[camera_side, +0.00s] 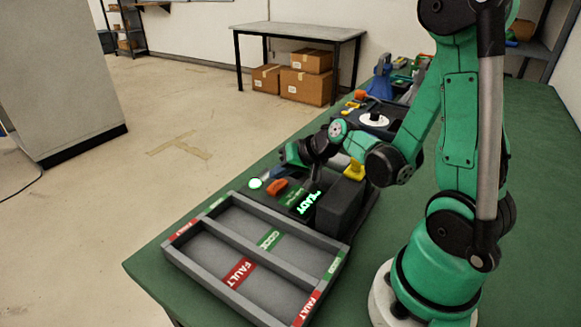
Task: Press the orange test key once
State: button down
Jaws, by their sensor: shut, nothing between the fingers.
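An orange key (277,187) sits on a dark test unit (289,200), at its left end in the side view. A pale round lamp or button with a green rim (255,183) is just left of the orange key. My gripper (286,161) is shut and empty. It points down and left, above and slightly right of the orange key in the picture. It appears apart from the key, but the exact height is hard to judge. The fingertips are small and partly merged with the dark wrist.
A grey two-compartment tray (208,252), labelled FAULT and GOOD, lies in front of the unit. A dark block (341,206) with a yellow part (354,169) behind it stands at the right. A dark device with a white disc (373,119) is farther back on the green table (185,235).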

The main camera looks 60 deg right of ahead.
aim_at(281, 187)
dwell(0.4)
jog(key=shift+r, duration=2.5)
jog(key=s+a+r+n+g+h, duration=0.1)
jog(key=s+a+r+n+g, duration=0.1)
jog(key=s+a+n, duration=0.3)
jog(key=a+r+n, duration=0.1)
jog(key=a+n, duration=0.1)
jog(key=a, duration=0.2)
jog(key=shift+r+n, duration=0.15)
jog(key=shift+n, duration=0.25)
